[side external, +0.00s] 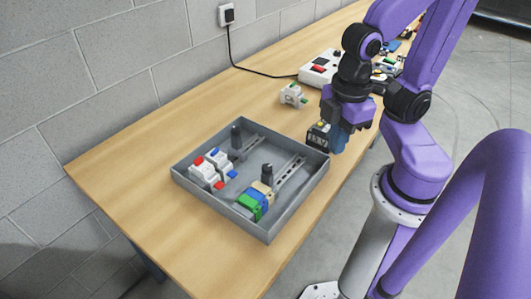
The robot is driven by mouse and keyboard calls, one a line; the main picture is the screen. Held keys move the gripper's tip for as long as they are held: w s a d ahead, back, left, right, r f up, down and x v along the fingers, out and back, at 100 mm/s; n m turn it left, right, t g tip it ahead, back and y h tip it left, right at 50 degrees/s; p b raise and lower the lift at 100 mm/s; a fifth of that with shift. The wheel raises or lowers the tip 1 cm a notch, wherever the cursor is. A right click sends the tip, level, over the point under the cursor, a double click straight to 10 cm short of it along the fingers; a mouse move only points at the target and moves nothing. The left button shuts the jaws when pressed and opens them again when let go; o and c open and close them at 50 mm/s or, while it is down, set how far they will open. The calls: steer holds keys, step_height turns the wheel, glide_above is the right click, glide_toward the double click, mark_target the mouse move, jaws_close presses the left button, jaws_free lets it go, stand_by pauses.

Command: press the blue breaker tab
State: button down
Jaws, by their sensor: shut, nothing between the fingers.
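White breakers (209,170) sit side by side in the left part of a grey tray (280,232). A blue tab (232,174) sticks out at the right end of the nearer breaker, with a red tab (219,186) at its front. Another small blue tab (213,150) and a red tab (198,160) show on the farther breaker. My gripper (321,144) is shut and empty above the tray's right corner, well apart from the breakers. Its fingertips are small and partly unclear here.
Green, blue and tan blocks (256,200) sit on a rail in the tray's front. A white device (293,96) and a box with a red switch (318,68) stand behind. The table's left end is clear.

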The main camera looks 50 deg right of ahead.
steer(key=shift+w, duration=0.1)
steer(key=m, duration=3.1)
glide_above(233, 173)
steer(key=shift+f, duration=0.3)
steer(key=shift+f, duration=0.1)
step_height(233, 173, down, 14)
steer(key=shift+r, duration=0.1)
steer(key=shift+f, duration=1.05)
